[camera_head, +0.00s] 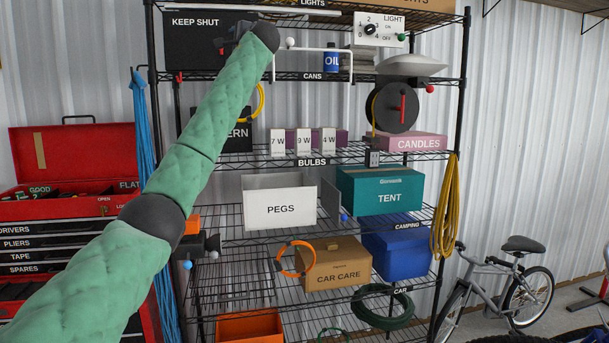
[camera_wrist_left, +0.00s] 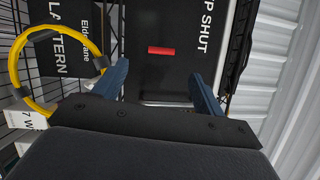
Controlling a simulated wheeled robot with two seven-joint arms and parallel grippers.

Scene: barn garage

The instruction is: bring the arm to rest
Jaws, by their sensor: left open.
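My left arm (camera_head: 178,170), in a green sleeve, reaches up from the lower left of the head view to the top shelf. Its gripper (camera_head: 228,44) is at the front of a black box marked KEEP SHUT (camera_head: 187,52), partly hidden by my wrist. In the left wrist view the gripper (camera_wrist_left: 162,88) shows two blue fingers spread apart with nothing between them. The black box (camera_wrist_left: 190,22) lies ahead of them, with a red bar (camera_wrist_left: 161,50) on its face. My right gripper is in neither view.
A wire shelf rack holds a LANTERN box (camera_wrist_left: 68,45) with a yellow ring (camera_wrist_left: 22,88), a white PEGS bin (camera_head: 278,208), a TENT box (camera_head: 380,190) and a blue OIL can (camera_head: 332,61). A red tool chest (camera_head: 70,160) stands left, a bicycle (camera_head: 500,290) right.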

